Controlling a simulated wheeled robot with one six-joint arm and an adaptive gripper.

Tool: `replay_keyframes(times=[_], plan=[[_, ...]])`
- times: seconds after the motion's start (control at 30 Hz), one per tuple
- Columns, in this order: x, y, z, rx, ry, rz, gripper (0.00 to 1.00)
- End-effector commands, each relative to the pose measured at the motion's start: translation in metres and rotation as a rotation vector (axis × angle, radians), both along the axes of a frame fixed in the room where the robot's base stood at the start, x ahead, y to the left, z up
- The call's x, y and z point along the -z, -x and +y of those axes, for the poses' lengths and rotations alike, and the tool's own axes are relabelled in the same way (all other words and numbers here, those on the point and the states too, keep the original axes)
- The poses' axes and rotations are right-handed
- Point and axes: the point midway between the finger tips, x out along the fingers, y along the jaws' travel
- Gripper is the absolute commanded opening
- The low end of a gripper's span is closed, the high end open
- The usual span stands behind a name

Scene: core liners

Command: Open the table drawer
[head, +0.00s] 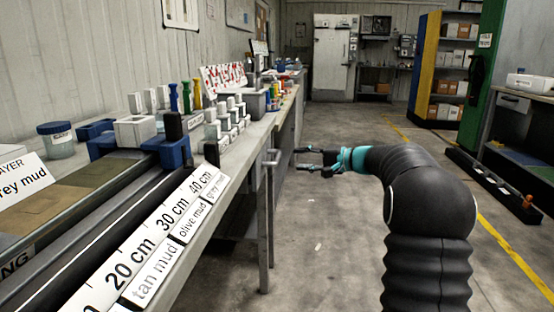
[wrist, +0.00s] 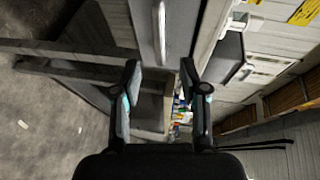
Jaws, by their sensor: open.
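The table drawer is a grey front (head: 257,174) under the left workbench's edge, seen at a steep angle in the head view. Its pale bar handle (head: 271,158) sticks out toward the aisle. My gripper (head: 298,159) is open and empty, just right of the handle with a small gap in the picture. In the wrist view, the drawer front (wrist: 182,30) is a dark grey panel. Its handle (wrist: 161,32) runs up the picture, in line with the space between the fingers of my gripper (wrist: 160,68). The drawer looks shut.
The workbench's metal leg (head: 263,235) stands below the drawer. Core tray labels and several small blocks and bottles cover the bench top. A bench with another drawer (head: 514,101) stands at right.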

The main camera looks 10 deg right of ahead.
Motion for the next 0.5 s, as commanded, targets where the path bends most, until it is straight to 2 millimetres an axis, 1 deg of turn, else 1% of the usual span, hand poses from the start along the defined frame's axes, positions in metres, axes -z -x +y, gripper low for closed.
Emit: replay_keyframes(times=[0.03, 0.2, 0.37, 0.5], plan=[[0.002, -0.006, 0.009, -0.004, 0.0, 0.001, 0.43], [0.007, -0.027, 0.033, -0.004, 0.001, 0.001, 0.43], [0.012, -0.043, 0.052, -0.002, 0.001, 0.001, 0.43], [0.015, -0.054, 0.063, -0.002, 0.001, 0.001, 0.43]])
